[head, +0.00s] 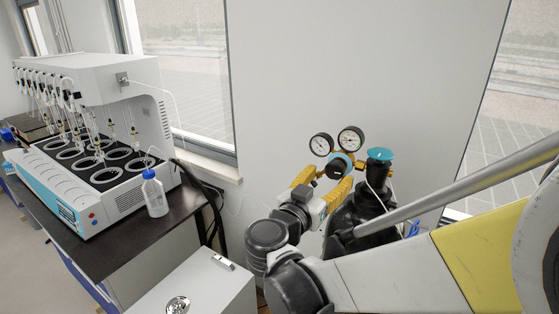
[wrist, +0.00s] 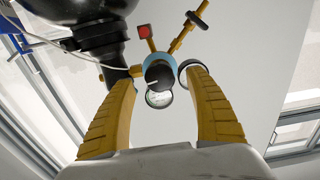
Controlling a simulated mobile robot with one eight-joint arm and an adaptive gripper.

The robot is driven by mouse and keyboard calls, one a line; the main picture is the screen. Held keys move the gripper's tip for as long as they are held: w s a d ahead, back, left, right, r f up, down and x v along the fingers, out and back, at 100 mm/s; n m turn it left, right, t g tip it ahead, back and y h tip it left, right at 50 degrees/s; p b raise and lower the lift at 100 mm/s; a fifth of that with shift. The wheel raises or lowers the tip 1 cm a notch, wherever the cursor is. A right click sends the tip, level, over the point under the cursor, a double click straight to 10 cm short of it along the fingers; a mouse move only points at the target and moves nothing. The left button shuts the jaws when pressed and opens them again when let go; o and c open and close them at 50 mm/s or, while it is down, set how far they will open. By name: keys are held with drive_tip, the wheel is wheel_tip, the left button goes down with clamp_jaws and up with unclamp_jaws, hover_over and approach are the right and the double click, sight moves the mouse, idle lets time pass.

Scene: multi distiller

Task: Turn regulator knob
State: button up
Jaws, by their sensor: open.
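The regulator has a dark round knob with a blue collar (wrist: 158,74), seen nearly end-on between my fingers in the wrist view. In the head view the knob (head: 338,168) sits below two round gauges (head: 350,139). My gripper (wrist: 159,78) is open, with one yellow finger left of the knob and one right of it. I see a gap on the left; whether the right finger touches anything I cannot tell. In the head view my gripper (head: 326,181) points at the knob from the near side.
A black cylinder (head: 365,208) with a teal handwheel (head: 380,155) stands right of my gripper. A white cabinet (head: 195,285) is in the foreground. A wall is behind the regulator.

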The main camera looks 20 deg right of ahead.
sight(333, 173)
drive_tip(key=shift+x, duration=1.85)
drive_tip(key=c, duration=1.2)
